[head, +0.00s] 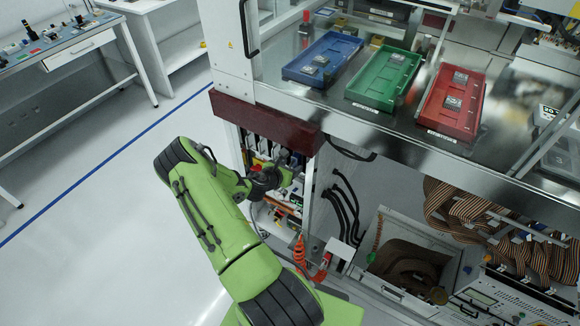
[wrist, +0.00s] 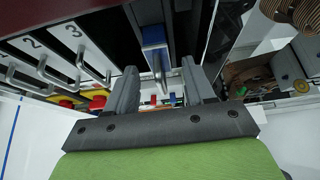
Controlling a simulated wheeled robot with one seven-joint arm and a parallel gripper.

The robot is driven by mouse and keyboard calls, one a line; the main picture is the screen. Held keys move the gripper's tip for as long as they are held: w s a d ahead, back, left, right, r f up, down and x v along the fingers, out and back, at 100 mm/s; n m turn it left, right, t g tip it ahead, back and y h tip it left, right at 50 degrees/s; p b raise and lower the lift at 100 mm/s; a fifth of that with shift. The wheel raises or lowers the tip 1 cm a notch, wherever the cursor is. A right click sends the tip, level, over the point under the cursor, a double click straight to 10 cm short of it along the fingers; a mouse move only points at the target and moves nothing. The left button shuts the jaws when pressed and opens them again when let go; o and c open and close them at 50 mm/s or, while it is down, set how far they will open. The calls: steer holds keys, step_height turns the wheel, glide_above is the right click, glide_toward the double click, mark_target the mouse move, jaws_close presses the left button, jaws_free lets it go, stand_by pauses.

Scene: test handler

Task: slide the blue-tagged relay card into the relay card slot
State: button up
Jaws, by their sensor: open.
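The blue-tagged relay card (wrist: 153,37) stands in the dark rack bay in the wrist view, a blue block above a pale front with a metal pull handle. My gripper (wrist: 159,70) is open, one finger on each side of this card's handle, with visible gaps. I cannot tell how deep the card sits. A dark opening (wrist: 113,35) lies between it and the card numbered 3. In the head view my gripper (head: 284,178) is at the cabinet's open front, below the dark red beam; the card cannot be made out there.
Cards numbered 2 (wrist: 40,55) and 3 (wrist: 85,45) with handles stand left of the opening. Red knobs on yellow bases (wrist: 97,101) sit below. Blue (head: 322,58), green (head: 384,77) and red (head: 452,102) trays lie on the deck above. Open floor is at left.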

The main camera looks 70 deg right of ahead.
steer(key=shift+o, duration=1.4)
steer(key=v, duration=1.5)
steer(key=shift+a, duration=0.4)
steer(key=shift+w+r, duration=0.1)
steer(key=shift+w, duration=0.05)
steer(key=shift+c, duration=0.3)
